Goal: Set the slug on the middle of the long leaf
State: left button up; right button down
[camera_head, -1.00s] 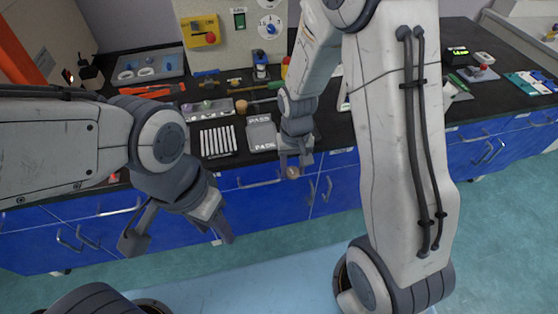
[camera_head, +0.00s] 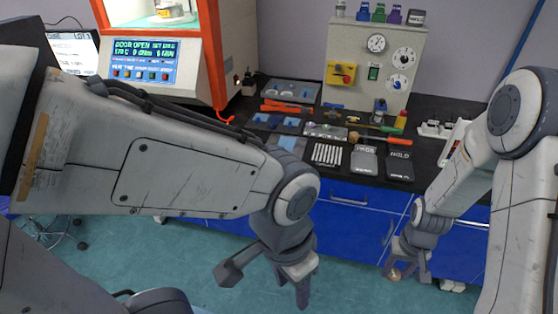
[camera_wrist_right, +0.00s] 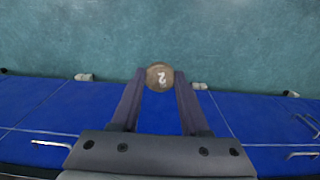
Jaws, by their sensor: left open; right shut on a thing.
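My right gripper (camera_head: 408,274) is shut on the slug (camera_head: 393,276), a small brownish round piece, and holds it in front of the blue drawers, below the bench top. In the right wrist view the slug (camera_wrist_right: 159,76) sits between the fingertips, marked with a white 2. My left gripper (camera_head: 265,283) is open and empty over the floor in front of the bench. Blue sheets (camera_head: 291,124) lie on the dark bench, and another (camera_head: 288,143) is partly hidden by my left arm. I cannot tell which is the long leaf.
The orange and white rheometer (camera_head: 205,45) stands at the back left, its display reading DOOR OPEN. PASS (camera_head: 364,163) and HOLD (camera_head: 399,169) trays lie near the front edge, beside a rack of white strips (camera_head: 327,154). Tools crowd the bench behind them.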

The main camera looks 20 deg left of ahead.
aim_at(287, 141)
jog(key=z, duration=0.05)
jog(key=k, duration=0.4)
jog(key=u, duration=0.8)
jog(key=i, duration=1.15)
jog(key=z, duration=0.2)
